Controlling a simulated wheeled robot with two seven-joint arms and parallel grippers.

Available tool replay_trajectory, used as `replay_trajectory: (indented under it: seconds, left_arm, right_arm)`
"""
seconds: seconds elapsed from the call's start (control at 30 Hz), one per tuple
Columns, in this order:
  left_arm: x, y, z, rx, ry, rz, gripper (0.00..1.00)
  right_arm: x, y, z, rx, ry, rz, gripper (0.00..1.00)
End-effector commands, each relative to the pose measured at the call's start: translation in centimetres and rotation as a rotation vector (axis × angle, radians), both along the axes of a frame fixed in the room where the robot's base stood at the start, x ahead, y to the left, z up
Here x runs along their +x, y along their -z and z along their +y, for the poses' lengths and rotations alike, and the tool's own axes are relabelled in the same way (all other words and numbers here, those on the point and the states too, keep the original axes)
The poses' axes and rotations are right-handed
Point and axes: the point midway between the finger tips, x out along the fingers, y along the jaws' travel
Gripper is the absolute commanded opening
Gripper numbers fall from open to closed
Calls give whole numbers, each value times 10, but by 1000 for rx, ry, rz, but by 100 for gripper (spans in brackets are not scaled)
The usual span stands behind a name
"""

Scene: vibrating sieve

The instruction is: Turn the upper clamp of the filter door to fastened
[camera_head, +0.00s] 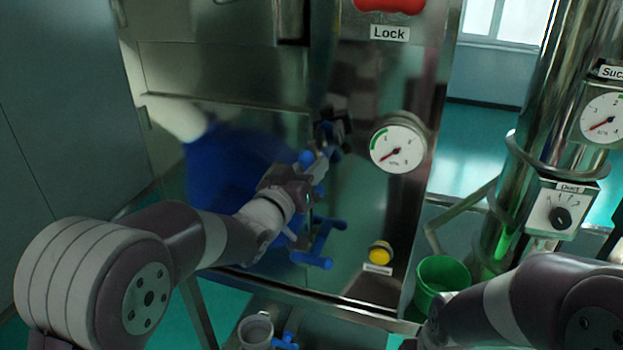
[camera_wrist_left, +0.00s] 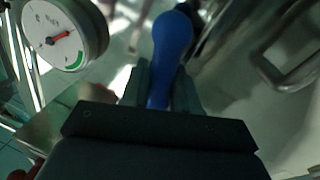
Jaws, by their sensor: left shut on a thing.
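The filter door (camera_head: 165,75) is a shiny metal panel on the machine at the centre left of the head view. The upper clamp (camera_head: 307,158) has blue knobs and sits at the door's right edge, partly hidden by my left gripper (camera_head: 324,150). In the left wrist view its blue handle (camera_wrist_left: 172,50) stands between the fingers of my left gripper (camera_wrist_left: 160,85), which is shut on it. A lower clamp (camera_head: 318,243) with blue ends sits below. My right arm shows at the bottom right, its gripper out of view.
A round gauge (camera_head: 398,142) sits close right of the upper clamp; a gauge also shows in the left wrist view (camera_wrist_left: 62,36). A yellow button (camera_head: 380,253) is lower down. A green bucket (camera_head: 443,277) and a steel column with a Duct knob (camera_head: 561,218) stand right.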

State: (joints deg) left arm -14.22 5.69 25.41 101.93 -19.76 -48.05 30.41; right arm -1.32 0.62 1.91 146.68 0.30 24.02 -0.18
Motion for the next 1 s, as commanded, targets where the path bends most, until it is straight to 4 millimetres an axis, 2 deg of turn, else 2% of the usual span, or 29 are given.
replay_trajectory:
  seconds: [0.03, 1.0]
  left_arm:
    - [0, 8, 1, -39, -1, 13, 0]
    - [3, 17, 8, -908, 0, 296, 0]
  right_arm:
    - [0, 13, 0, 0, 0, 0, 0]
    - [0, 122, 0, 0, 0, 0, 0]
